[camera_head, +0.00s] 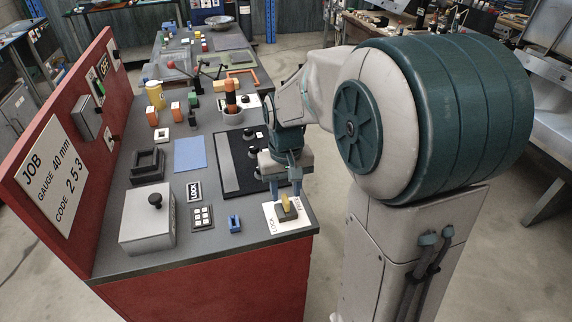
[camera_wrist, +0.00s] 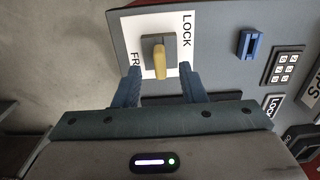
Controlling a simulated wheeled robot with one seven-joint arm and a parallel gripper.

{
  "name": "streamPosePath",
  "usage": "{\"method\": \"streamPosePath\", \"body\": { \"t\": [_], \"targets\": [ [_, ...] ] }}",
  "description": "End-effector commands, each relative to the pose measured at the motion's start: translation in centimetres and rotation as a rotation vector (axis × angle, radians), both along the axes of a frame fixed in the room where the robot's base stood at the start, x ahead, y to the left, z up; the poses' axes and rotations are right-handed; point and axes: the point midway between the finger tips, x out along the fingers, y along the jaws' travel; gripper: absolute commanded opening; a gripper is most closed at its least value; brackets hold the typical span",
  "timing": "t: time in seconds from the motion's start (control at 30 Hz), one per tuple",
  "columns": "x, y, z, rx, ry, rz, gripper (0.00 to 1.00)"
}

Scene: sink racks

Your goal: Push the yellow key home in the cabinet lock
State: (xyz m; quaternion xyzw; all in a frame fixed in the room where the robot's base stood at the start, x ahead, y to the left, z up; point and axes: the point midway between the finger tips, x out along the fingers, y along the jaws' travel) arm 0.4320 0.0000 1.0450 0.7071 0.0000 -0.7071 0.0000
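The yellow key (camera_head: 285,202) stands at the grey lock block (camera_head: 290,213) on a white label plate (camera_head: 271,220) near the bench's front right corner. In the wrist view the key (camera_wrist: 159,62) points from the grey block (camera_wrist: 147,45) toward my gripper. How deep it sits cannot be told. The plate (camera_wrist: 128,62) reads LOCK on one side, and a partly hidden word starts with FR. My gripper (camera_head: 285,188) is just above the key. In the wrist view my gripper's (camera_wrist: 159,72) blue fingers are spread either side of the key, with gaps visible; it holds nothing.
A small blue part (camera_head: 235,224), a keypad (camera_head: 203,217) and a grey box with a black knob (camera_head: 147,222) lie to the left. A black panel with knobs (camera_head: 233,165) is behind. A red upright board (camera_head: 65,150) edges the bench's left side.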

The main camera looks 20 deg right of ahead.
Motion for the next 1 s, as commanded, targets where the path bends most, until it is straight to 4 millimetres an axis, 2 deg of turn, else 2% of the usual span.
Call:
{"method": "streamPosePath", "body": {
  "t": [0.03,0.2,0.4,0.6,1.0],
  "targets": [
    [0.1,0.0,1.3,0.0,-0.007,0.0,0.38],
    [0.1,0.0,5.3,0.0,-0.007,0.0,0.38],
    [0.1,0.0,8.7,0.0,-0.003,0.0,0.38],
    [0.0,0.0,10.1,0.0,-0.001,0.0,0.38],
    [0.0,0.0,10.2,0.0,0.0,0.0,0.38]
  ]
}}
